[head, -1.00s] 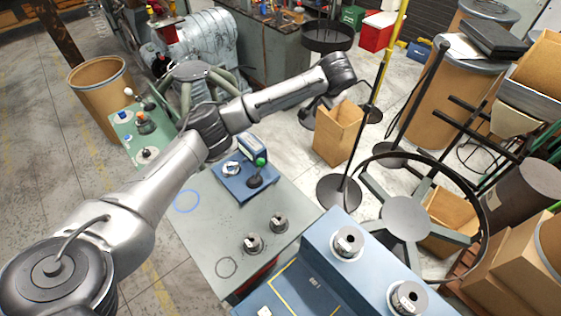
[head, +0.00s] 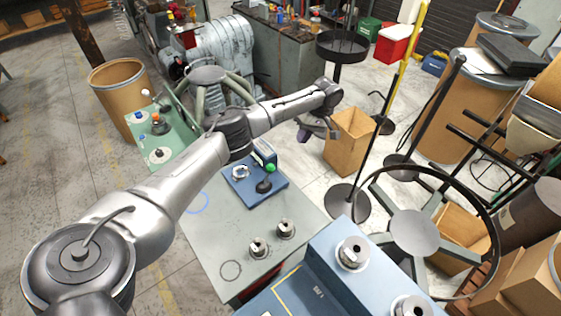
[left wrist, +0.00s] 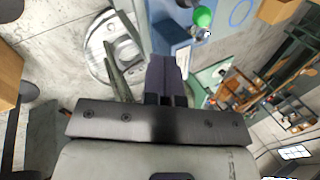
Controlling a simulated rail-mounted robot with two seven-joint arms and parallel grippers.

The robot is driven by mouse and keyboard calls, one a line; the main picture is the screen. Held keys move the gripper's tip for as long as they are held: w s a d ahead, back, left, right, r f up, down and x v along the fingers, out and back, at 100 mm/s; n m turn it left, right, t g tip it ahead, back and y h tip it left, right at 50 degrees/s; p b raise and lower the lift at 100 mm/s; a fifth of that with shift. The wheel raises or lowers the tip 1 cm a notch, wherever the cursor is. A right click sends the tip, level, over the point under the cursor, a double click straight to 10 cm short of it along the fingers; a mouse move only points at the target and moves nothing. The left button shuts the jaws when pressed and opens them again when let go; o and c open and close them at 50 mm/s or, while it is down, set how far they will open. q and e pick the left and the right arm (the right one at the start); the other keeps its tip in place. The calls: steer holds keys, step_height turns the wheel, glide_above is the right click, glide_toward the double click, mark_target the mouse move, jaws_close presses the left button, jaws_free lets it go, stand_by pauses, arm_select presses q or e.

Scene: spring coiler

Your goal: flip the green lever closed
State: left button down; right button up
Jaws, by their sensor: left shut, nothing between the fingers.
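The lever's green ball knob (head: 270,168) stands above a black round base (head: 264,187) on a blue plate (head: 240,190) on the grey-green bench. My left gripper (head: 317,133) hangs from the arm's end, beyond and to the right of the knob, apart from it. In the left wrist view its dark fingers (left wrist: 168,76) are together and hold nothing. The green knob (left wrist: 203,16) shows there at the top, past the fingertips and slightly right. Whether the lever is open or closed is hard to tell. My right gripper is out of view.
A small box-shaped device (head: 264,152) stands behind the lever. A metal ring part (head: 240,173) lies left of it. Two metal spools, one of them here (head: 286,229), stand on the near bench. A cardboard box (head: 351,140) is on the floor to the right.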

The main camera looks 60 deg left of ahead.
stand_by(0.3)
arm_select(q)
steer(key=x, duration=0.3)
steer(key=s+x, duration=0.1)
steer(key=x, duration=0.3)
steer(key=r+x, duration=0.1)
steer(key=x, duration=0.2)
steer(key=shift+s+a+f, duration=0.1)
steer(key=shift+s+f, duration=0.2)
steer(key=shift+s, duration=0.2)
steer(key=shift+s+r+p, duration=0.15)
steer(key=shift+s+p, duration=0.2)
steer(key=shift+s, duration=0.6)
